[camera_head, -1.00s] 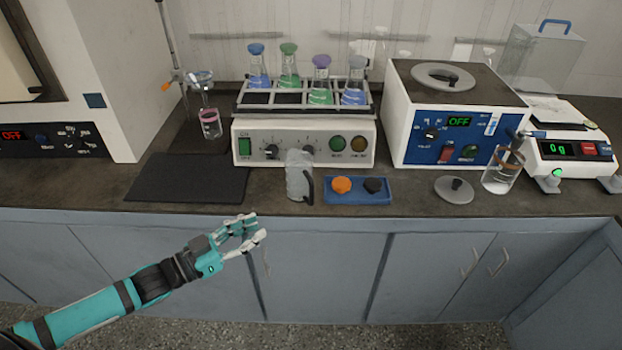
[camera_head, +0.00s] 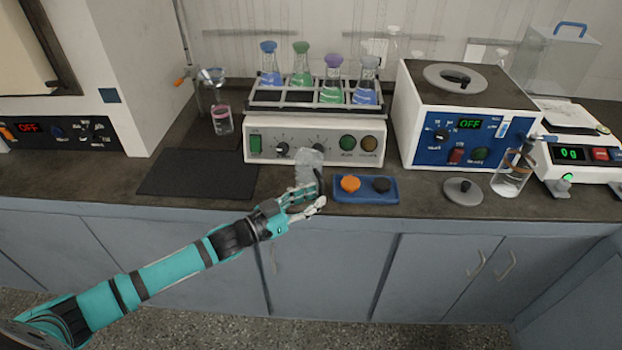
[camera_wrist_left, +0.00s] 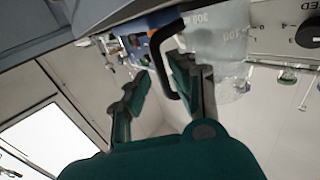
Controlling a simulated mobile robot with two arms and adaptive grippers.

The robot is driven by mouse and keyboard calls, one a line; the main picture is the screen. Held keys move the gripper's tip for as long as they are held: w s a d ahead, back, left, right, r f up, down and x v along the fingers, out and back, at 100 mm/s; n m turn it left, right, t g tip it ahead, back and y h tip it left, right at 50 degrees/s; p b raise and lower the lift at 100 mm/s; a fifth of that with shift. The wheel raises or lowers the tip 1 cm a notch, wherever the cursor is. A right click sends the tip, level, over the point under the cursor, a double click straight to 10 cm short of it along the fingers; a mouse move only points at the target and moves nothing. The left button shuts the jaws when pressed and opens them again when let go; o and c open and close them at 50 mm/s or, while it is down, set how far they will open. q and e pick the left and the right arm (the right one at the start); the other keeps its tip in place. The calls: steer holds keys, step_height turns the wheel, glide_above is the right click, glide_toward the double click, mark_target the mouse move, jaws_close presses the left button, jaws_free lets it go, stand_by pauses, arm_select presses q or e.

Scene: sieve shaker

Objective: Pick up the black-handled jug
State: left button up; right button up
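The black-handled jug (camera_head: 308,163) is clear, with a black handle on its right side. It stands near the counter's front edge, in front of the shaker. In the left wrist view the jug (camera_wrist_left: 222,40) shows measuring marks, and its black handle (camera_wrist_left: 157,50) reaches between my fingers. My left gripper (camera_head: 318,196) is at the jug's lower front and handle, hiding part of it. In the left wrist view the left gripper (camera_wrist_left: 158,68) is open, its fingertips on either side of the handle with a gap. My right gripper is out of view.
A blue tray (camera_head: 366,198) with an orange and a black stopper lies just right of the jug. The shaker (camera_head: 300,147) with several flasks stands behind. A dark mat (camera_head: 195,175) lies left. A grey lid (camera_head: 463,190) and a beaker (camera_head: 509,180) stand farther right.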

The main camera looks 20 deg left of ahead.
mark_target(321, 192)
arm_select(q)
steer(key=shift+x, duration=1.6)
steer(key=shift+a, duration=0.1)
jaws_close()
steer(key=shift+r, duration=0.15)
